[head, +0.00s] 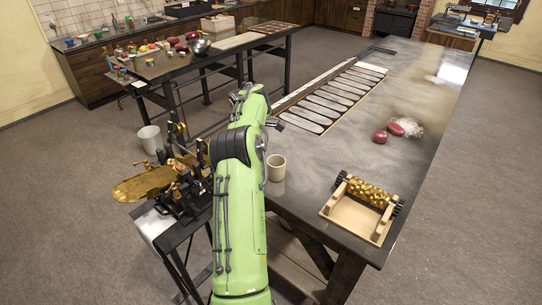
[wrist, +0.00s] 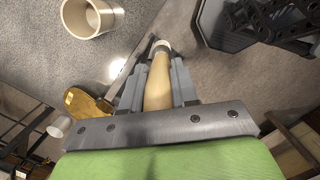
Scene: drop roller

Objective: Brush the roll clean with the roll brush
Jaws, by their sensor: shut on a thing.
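My gripper (wrist: 157,88) is shut on the tan wooden handle of the roll brush (wrist: 158,82) in the wrist view. The brush's pale end (wrist: 161,46) points away from my palm, and its bristles are hard to make out. In the head view my green arm hides the gripper and brush. The brass dimpled roll (head: 368,193), with black gears at its ends, sits in a light wooden tray (head: 350,220) at the table's near right. The brush is apart from the roll, which I do not make out in the wrist view.
A beige cup (head: 276,168) stands at the table's near left edge; it also shows in the wrist view (wrist: 72,18). The brass roller machine (head: 170,185) stands left of my arm. Red lumps (head: 380,136) and white powder (head: 407,127) lie farther back on the dark table (head: 330,158).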

